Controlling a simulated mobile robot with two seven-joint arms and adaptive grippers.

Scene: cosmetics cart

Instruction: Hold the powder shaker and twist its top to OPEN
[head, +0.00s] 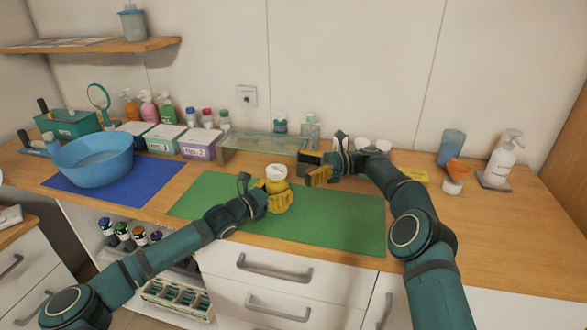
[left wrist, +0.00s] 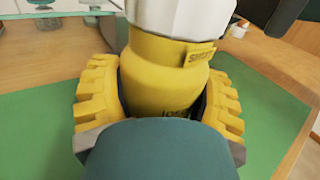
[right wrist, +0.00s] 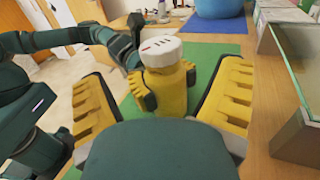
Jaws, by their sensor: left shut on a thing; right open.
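The powder shaker (head: 276,178) has a yellow body and a white top, and stands upright over the green mat (head: 330,217). My left gripper (head: 278,203) is shut around its yellow body. In the left wrist view the shaker body (left wrist: 165,80) sits between the yellow finger pads, with part of the white top (left wrist: 180,15) above. My right gripper (head: 312,176) is open and empty, to the right of the shaker. In the right wrist view the white top (right wrist: 160,51) shows ahead, between and beyond the open fingers. I cannot tell whether the shaker touches the mat.
A glass shelf (head: 262,144) stands behind the mat, close to my right gripper. A blue bowl (head: 95,160) sits on a blue mat at the left. The green mat's right part is clear.

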